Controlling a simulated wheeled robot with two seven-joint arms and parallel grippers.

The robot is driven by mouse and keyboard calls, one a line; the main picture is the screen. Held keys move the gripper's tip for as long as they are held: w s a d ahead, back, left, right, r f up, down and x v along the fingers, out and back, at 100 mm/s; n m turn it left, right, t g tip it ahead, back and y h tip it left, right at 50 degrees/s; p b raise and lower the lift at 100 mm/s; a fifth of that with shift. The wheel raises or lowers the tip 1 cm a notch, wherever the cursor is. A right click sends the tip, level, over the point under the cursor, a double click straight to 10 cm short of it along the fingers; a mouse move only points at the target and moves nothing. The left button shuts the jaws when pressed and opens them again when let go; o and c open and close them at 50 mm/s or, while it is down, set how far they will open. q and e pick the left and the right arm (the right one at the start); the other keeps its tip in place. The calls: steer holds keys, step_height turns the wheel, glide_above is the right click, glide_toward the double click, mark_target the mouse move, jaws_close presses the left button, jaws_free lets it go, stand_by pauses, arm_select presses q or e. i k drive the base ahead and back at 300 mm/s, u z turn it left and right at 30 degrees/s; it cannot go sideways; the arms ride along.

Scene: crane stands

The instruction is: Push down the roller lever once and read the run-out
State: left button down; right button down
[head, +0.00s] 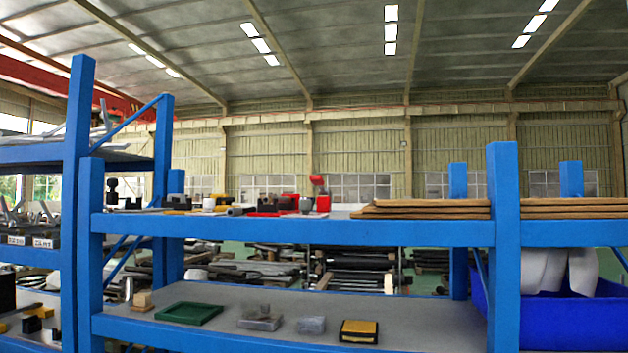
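Neither of my grippers shows in the head view. I cannot make out a roller lever or a run-out reading for certain; the items are small and far off. On the upper blue shelf, a red rounded knob-like thing (317,181) stands above a red block (323,203). Beside it are a small grey-white cylinder (305,205) and a red tray-like item (268,211). A dark upright piece with a round top (112,190) stands at the shelf's left end.
The blue rack's upper beam (290,230) and post (503,250) cross the view. Brown boards (425,208) lie at upper right. The lower shelf (225,294) holds a green tray (189,313) and a black-yellow box (358,331). A blue bin (570,320) sits at right.

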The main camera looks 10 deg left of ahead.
mark_target(318, 181)
steer(key=k, duration=0.25)
steer(key=u, duration=0.95)
steer(key=i, duration=0.65)
steer(key=z, duration=0.05)
